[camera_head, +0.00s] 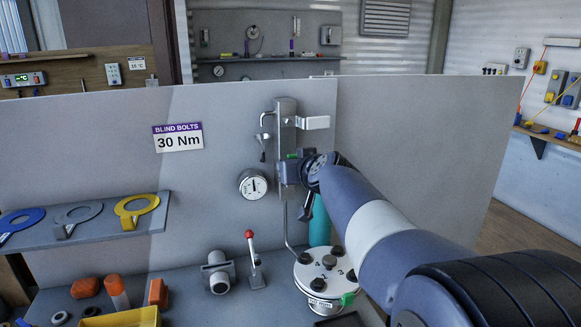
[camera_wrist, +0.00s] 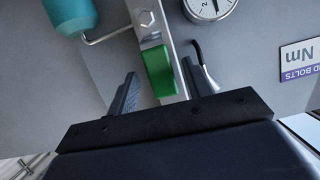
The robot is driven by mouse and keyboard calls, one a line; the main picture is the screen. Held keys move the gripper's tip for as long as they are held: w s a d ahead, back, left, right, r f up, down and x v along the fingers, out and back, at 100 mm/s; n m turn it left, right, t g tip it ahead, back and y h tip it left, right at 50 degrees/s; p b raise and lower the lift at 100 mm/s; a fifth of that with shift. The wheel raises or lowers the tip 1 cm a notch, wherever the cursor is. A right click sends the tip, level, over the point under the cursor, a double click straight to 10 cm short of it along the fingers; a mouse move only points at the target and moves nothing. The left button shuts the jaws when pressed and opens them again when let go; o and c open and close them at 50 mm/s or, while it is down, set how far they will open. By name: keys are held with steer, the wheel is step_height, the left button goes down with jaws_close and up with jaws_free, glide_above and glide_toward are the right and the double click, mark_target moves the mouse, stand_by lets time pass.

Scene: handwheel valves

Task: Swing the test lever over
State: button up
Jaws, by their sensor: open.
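A grey metal valve bracket (camera_head: 288,108) is fixed to the upright panel, with a pale lever-like arm (camera_head: 314,122) sticking out to the right near its top. My gripper (camera_head: 289,172) is in front of the bracket's lower part. In the wrist view a green handle (camera_wrist: 159,70) on the bracket lies between my two open fingers, with gaps visible at both sides. A red-knobbed lever (camera_head: 252,258) stands nearly upright on the bench, left of and below my gripper. No label shows which is the test lever.
A round gauge (camera_head: 253,184) is on the panel left of my gripper. A white flanged lid (camera_head: 324,272) with dark knobs and a teal cylinder (camera_head: 320,222) are below. A shelf (camera_head: 150,216) with ring wrenches is at left. The panel's right side is bare.

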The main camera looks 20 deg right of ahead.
steer(key=s+b, duration=0.2)
steer(key=s, duration=0.4)
stand_by(0.4)
steer(key=b+v, duration=0.1)
steer(key=v, duration=1)
steer(key=shift+w, duration=0.1)
steer(key=p+x, duration=0.1)
steer(key=x, duration=1.2)
steer(key=shift+w+r+p, duration=0.2)
steer(key=shift+r+p, duration=0.1)
steer(key=shift+r, duration=0.05)
steer(key=shift+s, duration=0.1)
